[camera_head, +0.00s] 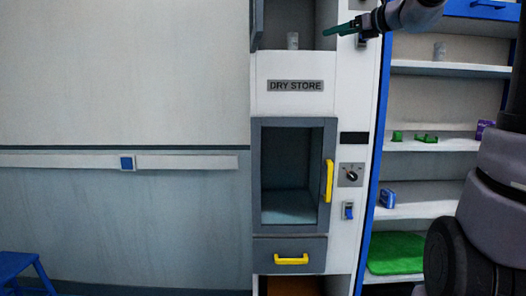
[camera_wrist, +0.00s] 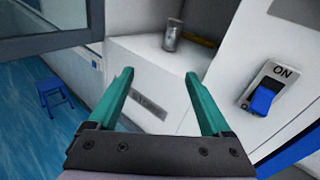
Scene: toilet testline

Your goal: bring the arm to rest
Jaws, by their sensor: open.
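My gripper (camera_head: 328,32) is at the top of the head view, in front of the upper open compartment of the white DRY STORE cabinet (camera_head: 264,97). Its teal fingers are spread and empty in the wrist view (camera_wrist: 159,74). A small grey cup or can (camera_head: 292,40) stands in that compartment, apart from the fingers. It also shows beyond the fingertips in the wrist view (camera_wrist: 172,35). My arm reaches in from the upper right.
An upper door (camera_wrist: 45,40) stands open at the left. A lower glass-fronted door has a yellow handle (camera_head: 328,181), with a drawer (camera_head: 290,250) beneath. An ON switch (camera_wrist: 264,96) is close right of the gripper. Blue-framed shelves (camera_head: 425,212) stand right; a blue stool (camera_head: 22,268) stands left.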

